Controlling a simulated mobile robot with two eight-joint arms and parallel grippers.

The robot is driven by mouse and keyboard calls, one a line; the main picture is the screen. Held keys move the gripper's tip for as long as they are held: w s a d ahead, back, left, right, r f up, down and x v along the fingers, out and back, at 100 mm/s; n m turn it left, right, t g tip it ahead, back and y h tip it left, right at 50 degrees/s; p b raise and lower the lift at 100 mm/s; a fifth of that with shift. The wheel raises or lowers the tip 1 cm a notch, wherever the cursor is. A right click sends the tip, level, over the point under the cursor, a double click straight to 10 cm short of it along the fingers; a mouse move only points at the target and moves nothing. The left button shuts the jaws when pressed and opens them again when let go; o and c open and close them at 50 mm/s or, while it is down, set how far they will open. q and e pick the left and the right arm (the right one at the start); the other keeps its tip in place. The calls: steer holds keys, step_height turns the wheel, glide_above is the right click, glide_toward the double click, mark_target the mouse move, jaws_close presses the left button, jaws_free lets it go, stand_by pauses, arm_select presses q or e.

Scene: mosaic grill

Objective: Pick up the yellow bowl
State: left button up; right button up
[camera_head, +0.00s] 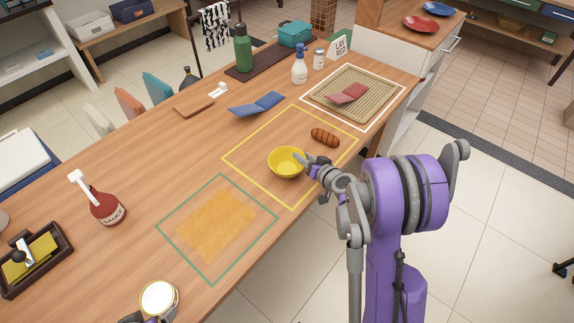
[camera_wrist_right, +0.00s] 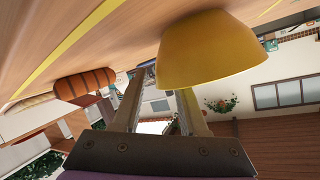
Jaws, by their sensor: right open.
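The yellow bowl (camera_head: 286,164) stands upright on the table inside a yellow outlined square. My right gripper (camera_head: 314,162) is at the bowl's right side in the head view, open, with nothing clearly between its fingers. In the right wrist view the picture is upside down, and the bowl (camera_wrist_right: 205,52) hangs large above the fingers (camera_wrist_right: 158,85). One finger's tip is hidden by the bowl's wall there; the other is clear to the left. I cannot tell whether they touch it. Only a bit of my left gripper (camera_head: 150,319) shows at the bottom edge.
A green-outlined square (camera_head: 253,200) is front left. A round white-topped container (camera_head: 160,298) is by the bottom edge. Sauce bottle (camera_head: 107,206) stands left.

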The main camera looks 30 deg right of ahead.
steer(key=shift+w+f, duration=0.1)
steer(key=shift+w, duration=0.15)
jaws_close()
stand_by(1.3)
